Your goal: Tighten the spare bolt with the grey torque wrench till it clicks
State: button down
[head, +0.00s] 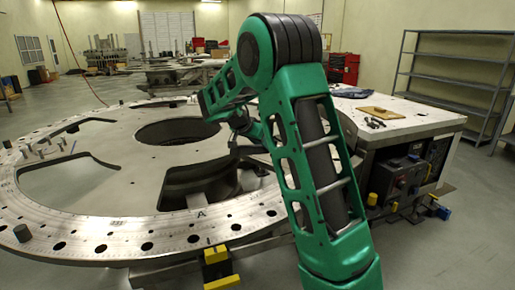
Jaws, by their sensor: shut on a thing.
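My gripper (238,143) is small in the head view, over the plate just right of its round central hole, and partly hidden by my green arm. It is shut on an unclear grey thing, too small and covered to name. The large grey turret plate (120,180) lies flat, with a ring of holes along its rim. Several small pin-like pieces (45,146) stand on the plate's left side. I cannot make out which piece is the spare bolt, and no torque wrench can be told clearly.
A workbench (420,118) at right bears a tan board (381,113) and small dark items, with dark equipment (405,180) beneath. A yellow and black clamp (218,267) sits at the plate's near edge. Empty metal shelves (455,75) stand behind. Floor at far right is clear.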

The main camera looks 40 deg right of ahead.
jog(key=shift+d+r, duration=0.15)
jog(key=shift+r, duration=0.05)
jog(key=shift+r, duration=2.95)
jog(key=shift+r, duration=1.75)
